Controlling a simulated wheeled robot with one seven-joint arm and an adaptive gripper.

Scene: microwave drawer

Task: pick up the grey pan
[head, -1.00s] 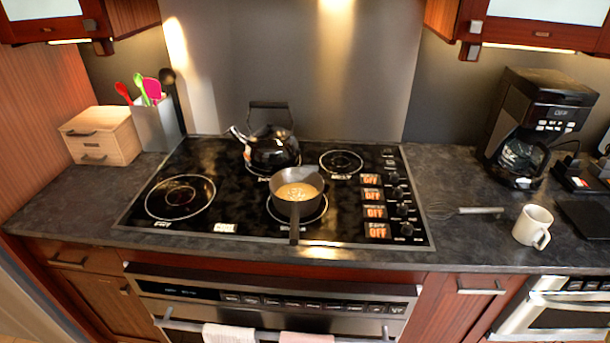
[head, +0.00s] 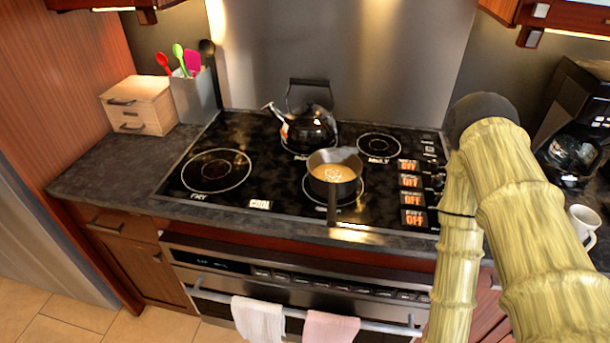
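The grey pan (head: 335,186) sits on the front right burner of the black stovetop (head: 262,184). It holds an orange-brown liquid with pale bits on top.
A black kettle (head: 309,131) stands on the burner behind the pan. A wooden box (head: 138,104) and a utensil holder (head: 196,95) stand at the left. A coffee maker (head: 578,120) and white mug (head: 584,222) are partly behind my arm. Towels (head: 259,318) hang on the oven handle.

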